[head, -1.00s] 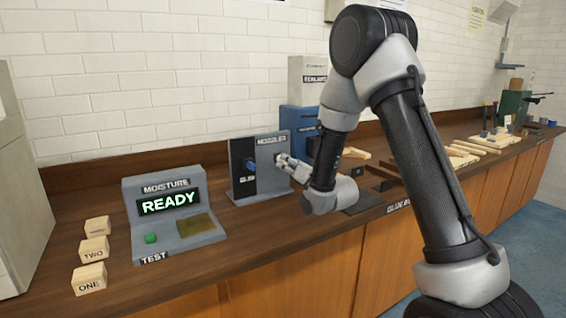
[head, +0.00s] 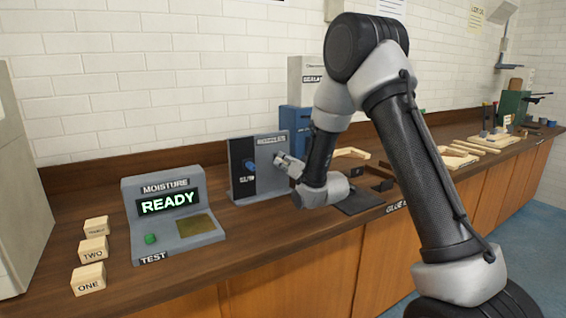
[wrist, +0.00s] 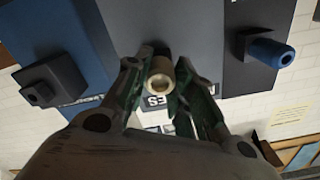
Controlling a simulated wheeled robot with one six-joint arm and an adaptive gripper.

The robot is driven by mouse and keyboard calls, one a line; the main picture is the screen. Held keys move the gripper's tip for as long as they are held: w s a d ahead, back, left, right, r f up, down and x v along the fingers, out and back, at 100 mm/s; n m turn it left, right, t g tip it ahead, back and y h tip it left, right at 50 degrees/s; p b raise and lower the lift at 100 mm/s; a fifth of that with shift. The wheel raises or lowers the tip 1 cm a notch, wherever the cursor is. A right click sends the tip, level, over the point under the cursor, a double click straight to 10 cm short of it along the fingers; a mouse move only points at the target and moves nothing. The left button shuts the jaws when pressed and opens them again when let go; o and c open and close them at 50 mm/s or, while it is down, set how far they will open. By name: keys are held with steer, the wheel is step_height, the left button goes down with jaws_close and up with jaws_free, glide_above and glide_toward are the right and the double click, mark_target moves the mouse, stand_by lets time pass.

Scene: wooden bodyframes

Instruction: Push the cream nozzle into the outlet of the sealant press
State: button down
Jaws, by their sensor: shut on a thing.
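The cream nozzle (wrist: 160,80) shows between my fingertips in the wrist view, its round open end toward the camera. My gripper (wrist: 158,88) is shut on it, in front of the grey nozzle board; whether the nozzle still touches the board I cannot tell. In the head view my gripper (head: 283,164) is at the right part of that nozzle board (head: 237,183), and the nozzle is too small to make out. The sealant press (head: 297,120), blue with a pale box on top, stands just right of the board, partly hidden by my arm. A dark outlet block (wrist: 52,80) shows at left in the wrist view.
A blue nozzle (wrist: 270,52) sticks out of the board beside my gripper. The moisture tester (head: 165,215) reads READY, with several labelled wooden blocks (head: 92,250) to its left. Wooden frame pieces (head: 470,152) lie on the bench at right. The front bench strip is clear.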

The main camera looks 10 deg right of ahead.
steer(key=shift+s+d, duration=0.25)
steer(key=shift+s, duration=0.45)
stand_by(0.4)
steer(key=shift+v, duration=1.1)
